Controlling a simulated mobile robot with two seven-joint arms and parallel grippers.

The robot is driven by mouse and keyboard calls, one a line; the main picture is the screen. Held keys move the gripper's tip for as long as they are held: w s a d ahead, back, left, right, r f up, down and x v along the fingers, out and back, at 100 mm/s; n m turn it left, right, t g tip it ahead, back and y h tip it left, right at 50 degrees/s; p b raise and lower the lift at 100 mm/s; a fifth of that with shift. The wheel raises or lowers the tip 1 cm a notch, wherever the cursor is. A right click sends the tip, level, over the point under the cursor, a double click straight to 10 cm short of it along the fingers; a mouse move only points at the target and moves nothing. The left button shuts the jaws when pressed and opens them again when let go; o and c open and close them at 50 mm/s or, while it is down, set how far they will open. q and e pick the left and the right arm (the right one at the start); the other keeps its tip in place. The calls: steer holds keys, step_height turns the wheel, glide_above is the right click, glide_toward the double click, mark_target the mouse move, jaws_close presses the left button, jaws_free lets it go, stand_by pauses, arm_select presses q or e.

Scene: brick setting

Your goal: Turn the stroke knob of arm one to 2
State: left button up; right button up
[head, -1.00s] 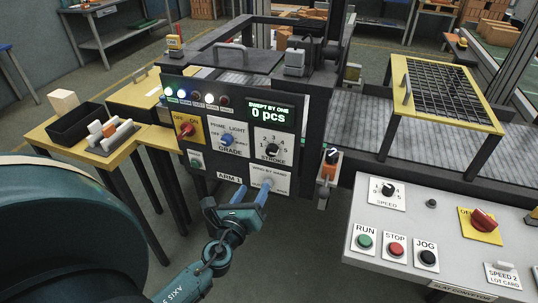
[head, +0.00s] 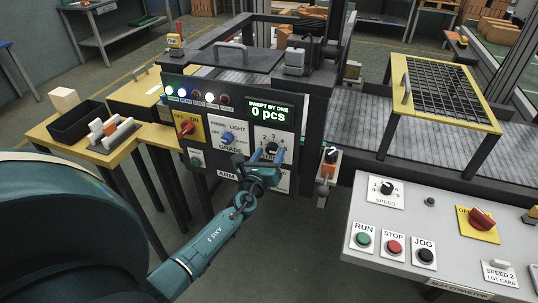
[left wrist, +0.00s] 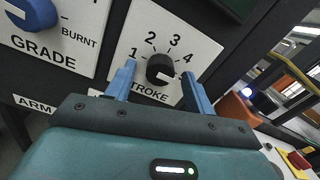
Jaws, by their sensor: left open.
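The black stroke knob (left wrist: 160,68) sits on a white plate on the arm one panel, with 1, 2, 3 and 4 readable around it in the left wrist view. A pale mark shows on the knob's lower right side; its exact setting is hard to read. In the head view the knob (head: 272,148) is partly behind my left gripper (head: 265,154). My left gripper is open, its blue fingers on either side of the knob in the left wrist view (left wrist: 158,70). I cannot tell whether they touch it. My right gripper is not in view.
The blue grade knob (head: 228,138) is left of the stroke plate, and a red knob (head: 185,128) is farther left. The display (head: 270,112) above reads 0 pcs. An orange device (head: 328,165) hangs at the panel's right edge. A conveyor console (head: 440,235) stands at lower right.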

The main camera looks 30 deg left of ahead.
arm_select(q)
steer(key=shift+w, duration=0.15)
steer(key=c, duration=1)
steer(key=shift+o, duration=0.2)
